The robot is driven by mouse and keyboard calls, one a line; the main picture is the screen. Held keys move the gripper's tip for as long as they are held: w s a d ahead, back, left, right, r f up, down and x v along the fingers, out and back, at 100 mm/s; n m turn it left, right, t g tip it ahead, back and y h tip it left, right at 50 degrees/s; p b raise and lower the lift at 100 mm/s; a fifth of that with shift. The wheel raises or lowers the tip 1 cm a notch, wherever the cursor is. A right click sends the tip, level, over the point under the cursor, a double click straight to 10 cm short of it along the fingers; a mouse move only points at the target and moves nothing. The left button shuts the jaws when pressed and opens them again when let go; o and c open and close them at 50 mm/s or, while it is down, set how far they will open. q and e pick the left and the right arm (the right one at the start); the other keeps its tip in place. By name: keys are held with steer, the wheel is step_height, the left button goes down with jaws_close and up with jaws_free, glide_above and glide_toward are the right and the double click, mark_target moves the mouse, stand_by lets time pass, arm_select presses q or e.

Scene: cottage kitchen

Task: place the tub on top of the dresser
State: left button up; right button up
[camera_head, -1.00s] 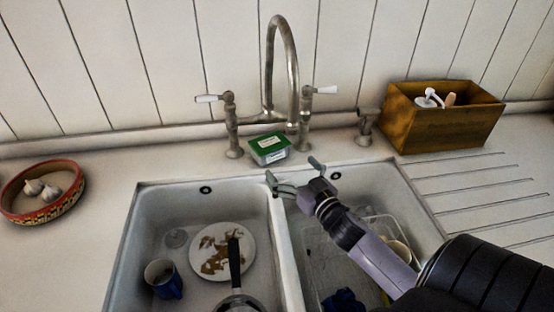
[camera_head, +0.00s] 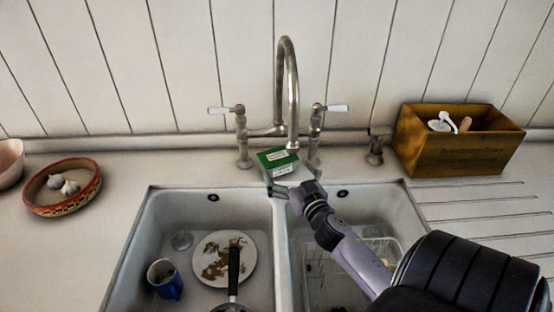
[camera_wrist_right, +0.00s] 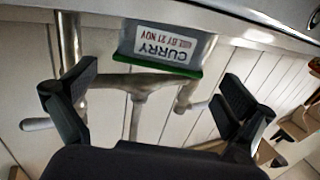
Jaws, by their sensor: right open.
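The tub (camera_head: 277,157) has a green lid and a white label, and stands on the counter behind the sink, below the tap. In the right wrist view the tub (camera_wrist_right: 160,48) is a clear box with a "CURRY" label. My right gripper (camera_head: 289,172) is open at the tub's front, its fingers spread towards either side. In the wrist view the tub lies ahead between the two fingers, with gaps beside it. The dresser and my left gripper are out of view.
The tap (camera_head: 289,85) with its two white-tipped handles rises close behind the tub. The double sink (camera_head: 160,215) holds a plate (camera_head: 222,257), a blue mug (camera_head: 165,279) and a pan. A wooden box (camera_head: 455,150) stands right; a garlic bowl (camera_head: 50,203) stands left.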

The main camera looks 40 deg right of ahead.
mark_target(277, 155)
steer(key=shift+x, duration=1.2)
steer(key=p+x, duration=0.1)
steer(key=x, duration=0.3)
steer(key=shift+w+r, duration=0.15)
steer(key=shift+r, duration=0.05)
steer(key=shift+w+d, duration=0.1)
steer(key=shift+w, duration=0.15)
steer(key=shift+w+f, duration=0.1)
steer(key=shift+c, duration=0.8)
steer(key=c, duration=1.1)
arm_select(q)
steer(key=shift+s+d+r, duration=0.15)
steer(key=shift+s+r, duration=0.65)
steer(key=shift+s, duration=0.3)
arm_select(e)
steer(key=shift+c, duration=0.2)
arm_select(q)
steer(key=shift+p, duration=0.3)
